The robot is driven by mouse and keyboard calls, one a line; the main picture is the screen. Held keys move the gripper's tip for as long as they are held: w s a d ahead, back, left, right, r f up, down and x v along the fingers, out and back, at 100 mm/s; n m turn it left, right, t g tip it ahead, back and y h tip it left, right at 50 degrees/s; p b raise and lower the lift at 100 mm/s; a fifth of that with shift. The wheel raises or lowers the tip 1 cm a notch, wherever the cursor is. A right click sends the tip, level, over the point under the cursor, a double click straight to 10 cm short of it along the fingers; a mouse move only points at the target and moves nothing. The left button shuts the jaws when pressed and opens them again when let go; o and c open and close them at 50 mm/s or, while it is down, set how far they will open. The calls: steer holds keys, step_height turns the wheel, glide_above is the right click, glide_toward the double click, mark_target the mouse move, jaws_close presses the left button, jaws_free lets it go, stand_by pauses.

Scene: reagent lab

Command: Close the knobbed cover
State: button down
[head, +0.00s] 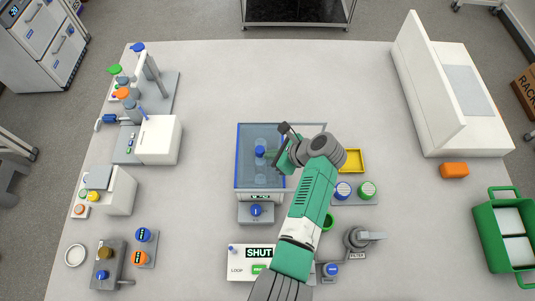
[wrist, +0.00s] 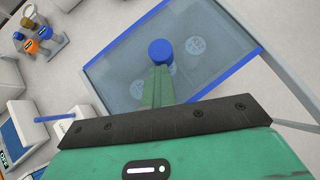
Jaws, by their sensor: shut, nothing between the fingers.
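The knobbed cover is a clear, blue-edged panel (head: 245,171) in the middle of the table, with a round blue knob (head: 260,151) on top. It lies over the left part of a pale frame (head: 307,124) that runs on to the right under my arm. Several round pale shapes show through the panel. In the wrist view the panel (wrist: 115,70) fills the upper middle and the knob (wrist: 160,51) stands just beyond my fingertips. My gripper (head: 273,156) is shut and empty, close to the knob's right side. I cannot tell whether it touches the knob.
A small blue-knobbed unit (head: 256,211) stands in front of the panel. A SHUT sign panel (head: 258,253) lies in front. The table behind the cover is clear.

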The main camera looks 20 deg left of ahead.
steer(key=shift+a, duration=0.15)
steer(key=d+f+v, duration=0.2)
steer(key=v, duration=1.1)
steer(key=shift+s, duration=0.15)
